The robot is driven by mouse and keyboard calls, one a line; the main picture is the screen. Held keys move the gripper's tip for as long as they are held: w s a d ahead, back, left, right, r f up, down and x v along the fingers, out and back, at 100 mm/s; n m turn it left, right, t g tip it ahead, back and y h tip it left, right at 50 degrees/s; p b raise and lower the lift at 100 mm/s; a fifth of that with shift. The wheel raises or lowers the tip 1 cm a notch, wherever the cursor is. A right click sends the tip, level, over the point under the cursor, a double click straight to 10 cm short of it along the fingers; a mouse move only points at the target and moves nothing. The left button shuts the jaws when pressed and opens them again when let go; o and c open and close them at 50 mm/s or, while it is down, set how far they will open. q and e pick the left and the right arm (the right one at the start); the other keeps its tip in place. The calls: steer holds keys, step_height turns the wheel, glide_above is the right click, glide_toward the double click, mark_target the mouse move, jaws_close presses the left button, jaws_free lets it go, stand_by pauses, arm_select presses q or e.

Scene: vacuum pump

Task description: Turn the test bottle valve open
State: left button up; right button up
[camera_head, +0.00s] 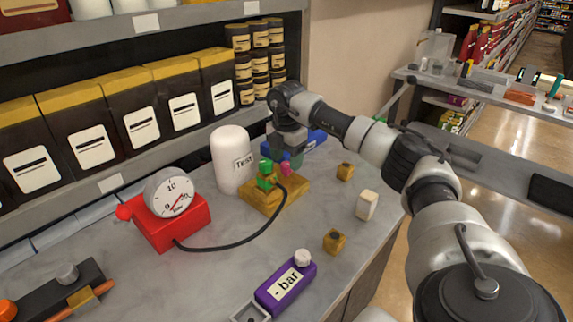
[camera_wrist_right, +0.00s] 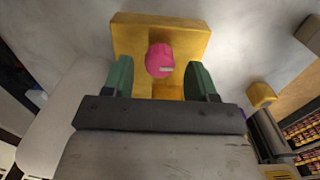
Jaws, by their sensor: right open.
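The white test bottle (camera_head: 229,165), labelled "Test", stands upright on the counter. My right gripper (camera_head: 285,158) reaches down over this block from behind the knob. In the right wrist view the pink knob (camera_wrist_right: 160,60) lies between the two dark green fingers of the open gripper (camera_wrist_right: 160,72). Gaps show on both sides, and the fingers do not visibly touch it. My left gripper is not in view.
A red gauge box (camera_head: 180,225) stands to the left, with a black hose running to the yellow block. A white block (camera_head: 367,205) and small yellow pieces lie to the right.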

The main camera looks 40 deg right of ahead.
steer(key=shift+f, duration=1.15)
steer(key=c, duration=0.9)
steer(key=shift+c, duration=0.2)
